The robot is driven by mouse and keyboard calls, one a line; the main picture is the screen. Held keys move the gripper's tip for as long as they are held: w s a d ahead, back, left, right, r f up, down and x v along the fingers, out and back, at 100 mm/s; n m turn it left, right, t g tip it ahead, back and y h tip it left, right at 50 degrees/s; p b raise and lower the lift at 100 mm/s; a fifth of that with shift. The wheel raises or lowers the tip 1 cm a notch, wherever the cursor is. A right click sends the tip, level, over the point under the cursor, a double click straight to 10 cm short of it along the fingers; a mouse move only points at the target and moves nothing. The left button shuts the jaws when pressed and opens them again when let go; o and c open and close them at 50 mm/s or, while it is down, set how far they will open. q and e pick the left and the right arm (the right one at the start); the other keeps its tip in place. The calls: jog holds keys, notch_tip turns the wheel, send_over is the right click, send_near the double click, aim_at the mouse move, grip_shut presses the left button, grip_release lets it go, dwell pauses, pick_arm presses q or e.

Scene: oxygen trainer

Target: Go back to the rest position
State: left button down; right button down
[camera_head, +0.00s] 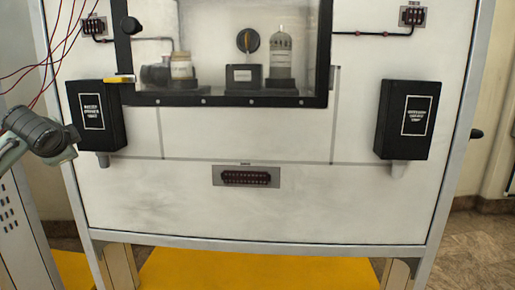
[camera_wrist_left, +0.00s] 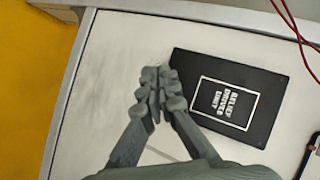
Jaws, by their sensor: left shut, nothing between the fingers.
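My left arm (camera_head: 38,132) comes in from the left edge in the head view, beside the lower left of the white cabinet panel (camera_head: 250,205). In the left wrist view my left gripper (camera_wrist_left: 153,88) has its grey fingers together, with nothing between them. It shows in front of the white panel, beside a black box with a white label (camera_wrist_left: 250,75). I cannot tell how far it is from the panel. The same left box (camera_head: 88,135) hangs on the panel in the head view. My right gripper is in neither view.
Another black box (camera_head: 425,142) hangs at the right. Thin red wires (camera_head: 48,62) hang at the upper left. Yellow floor (camera_head: 250,272) shows below the cabinet.

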pick_arm(q)
jog(key=s+a+f+g, duration=0.1)
jog(key=s+f, duration=0.2)
jog(key=f, duration=0.5)
jog(key=s+a+f+n+g, duration=0.1)
jog(key=s+f, duration=0.2)
jog(key=f, duration=0.6)
jog(key=s+a+f+g, duration=0.1)
jog(key=s+f, duration=0.2)
jog(key=f, duration=0.5)
jog(key=s+a+f+g+y, duration=0.1)
jog(key=s+a+f+g, duration=0.2)
jog(key=s+f, duration=1.4)
jog(key=s+d+f+n+h, duration=0.2)
jog(key=s+d+f, duration=0.1)
jog(key=d, duration=0.5)
jog(key=s+d+f+n+g+h, duration=0.1)
jog(key=s+d+f+n+h, duration=0.1)
jog(key=d+f, duration=0.3)
jog(key=s+d+f+n+h, duration=0.1)
jog(key=s+d+f, duration=0.3)
jog(key=d, duration=0.9)
jog(key=shift+f+n+g+h, duration=0.3)
jog(key=shift+n+g+h, duration=0.1)
jog(key=shift+h, duration=0.1)
